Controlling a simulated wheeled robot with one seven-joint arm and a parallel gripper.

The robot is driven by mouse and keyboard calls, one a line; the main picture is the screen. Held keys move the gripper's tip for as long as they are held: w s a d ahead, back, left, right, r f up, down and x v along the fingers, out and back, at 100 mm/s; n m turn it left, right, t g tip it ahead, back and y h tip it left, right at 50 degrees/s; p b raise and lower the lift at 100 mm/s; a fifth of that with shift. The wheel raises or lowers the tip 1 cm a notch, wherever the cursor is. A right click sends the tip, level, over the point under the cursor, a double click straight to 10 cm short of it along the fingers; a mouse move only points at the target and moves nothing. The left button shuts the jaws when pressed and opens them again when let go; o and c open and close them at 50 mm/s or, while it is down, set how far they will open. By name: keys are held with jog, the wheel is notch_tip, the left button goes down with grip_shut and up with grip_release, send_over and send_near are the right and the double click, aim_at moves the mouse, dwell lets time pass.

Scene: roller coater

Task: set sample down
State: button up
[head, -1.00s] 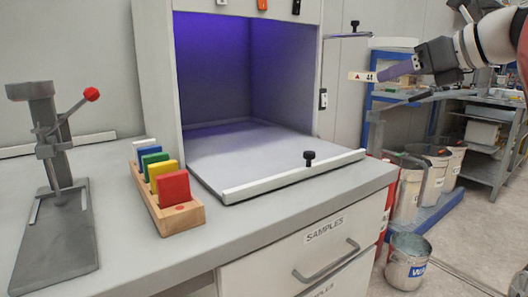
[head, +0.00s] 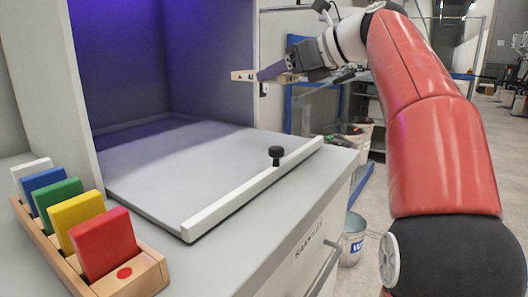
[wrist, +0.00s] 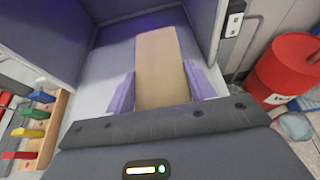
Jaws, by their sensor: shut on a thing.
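My gripper (head: 273,71) is shut on the sample (wrist: 158,55), a flat tan board that shows between the two purple fingers in the wrist view. In the head view the sample (head: 243,75) is thin, seen nearly edge-on, with dark marks on its pale edge. It is held in the air in front of the right side of an open booth (head: 125,75) with violet light inside. The booth's pale floor (head: 185,175) is bare. A white rail (head: 255,190) with a black knob (head: 276,154) runs along its front.
A wooden rack (head: 140,275) of coloured panels stands left of the booth floor. A thin metal rod and bracket stand at the booth's right edge. A bucket (head: 352,240) is on the floor beside the bench. A red drum (wrist: 285,68) shows in the wrist view.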

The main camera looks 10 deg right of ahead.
notch_tip(320, 180, down, 14)
jog(key=b, duration=0.5)
jog(key=shift+f, duration=0.15)
jog(key=o, duration=1.1)
jog(key=shift+c, duration=0.2)
jog(key=shift+r, duration=0.2)
jog(key=p+v, duration=0.1)
jog(key=v, duration=0.9)
jog(key=shift+s+d, duration=0.2)
jog(key=shift+d, duration=0.05)
jog(key=shift+s+d+r+p, duration=0.2)
jog(key=shift+s+d+p, duration=0.1)
jog(key=shift+s+d, duration=0.2)
